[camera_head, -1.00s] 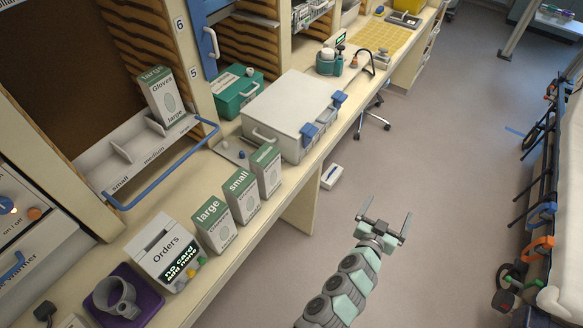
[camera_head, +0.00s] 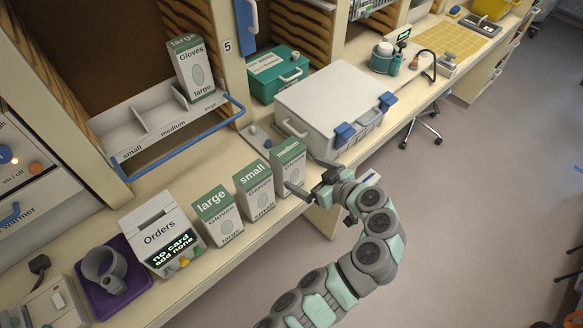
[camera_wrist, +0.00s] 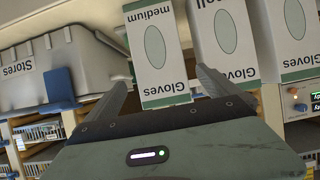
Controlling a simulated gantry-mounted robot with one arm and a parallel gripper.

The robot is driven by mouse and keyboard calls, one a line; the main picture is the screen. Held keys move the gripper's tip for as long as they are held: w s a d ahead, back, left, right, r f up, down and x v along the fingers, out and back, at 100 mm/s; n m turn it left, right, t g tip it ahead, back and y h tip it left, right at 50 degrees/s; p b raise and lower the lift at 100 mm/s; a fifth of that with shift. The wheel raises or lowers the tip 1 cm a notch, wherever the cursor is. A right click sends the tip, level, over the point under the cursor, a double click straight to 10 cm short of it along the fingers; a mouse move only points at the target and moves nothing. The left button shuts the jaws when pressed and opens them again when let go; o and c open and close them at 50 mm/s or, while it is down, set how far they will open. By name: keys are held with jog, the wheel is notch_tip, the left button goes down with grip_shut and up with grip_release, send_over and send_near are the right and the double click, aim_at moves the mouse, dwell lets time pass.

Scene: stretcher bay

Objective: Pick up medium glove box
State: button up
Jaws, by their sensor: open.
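The medium glove box (camera_head: 288,166), white with a green top band, stands upright on the counter at the right end of a row of three glove boxes. It also shows upside down in the wrist view (camera_wrist: 155,55). My gripper (camera_head: 304,175) is at the counter edge by this box, its fingers open on either side of it. In the wrist view my gripper (camera_wrist: 165,95) has its two fingers apart, with the lower end of the medium box between their tips. The right fingertip is close to the small glove box (camera_wrist: 228,40). I cannot tell whether the fingers touch either box.
The small (camera_head: 254,188) and large (camera_head: 217,214) glove boxes stand left of it. A grey lidded case (camera_head: 335,100) is behind to the right. A slotted rack (camera_head: 150,120) with a blue rail holds another large box (camera_head: 194,70). The Orders box (camera_head: 163,232) is further left.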

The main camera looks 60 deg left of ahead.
aim_at(294, 169)
jog(key=x, duration=0.4)
jog(key=shift+s, duration=0.1)
jog(key=shift+p+x, duration=1.05)
jog(key=shift+x, duration=1.65)
jog(key=c, duration=1.8)
jog(key=shift+o, duration=0.2)
